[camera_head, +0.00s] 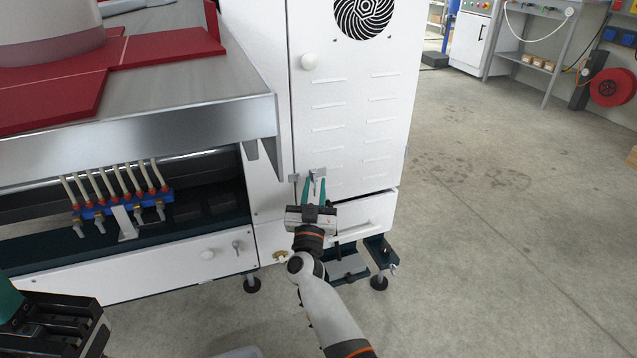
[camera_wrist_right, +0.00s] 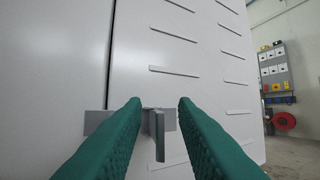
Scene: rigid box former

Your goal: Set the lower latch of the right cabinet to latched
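The right cabinet (camera_head: 345,120) is white, with a slotted door. Its lower latch (camera_head: 318,173) is a small grey metal piece near the bottom of the door's left edge. In the right wrist view, the latch (camera_wrist_right: 159,136) has a horizontal bar reaching left across the door seam and a tab pointing down. My right gripper (camera_head: 314,186) is in front of it, its green fingers apart on either side of the tab; whether either touches it cannot be told. My left gripper (camera_head: 50,322) is partly in view at the lower left; its fingertips are not clear.
A steel worktop (camera_head: 190,115) with red plates juts out left of the cabinet. Below it is a blue manifold (camera_head: 125,205) with hoses. The floor (camera_head: 500,230) to the right is clear.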

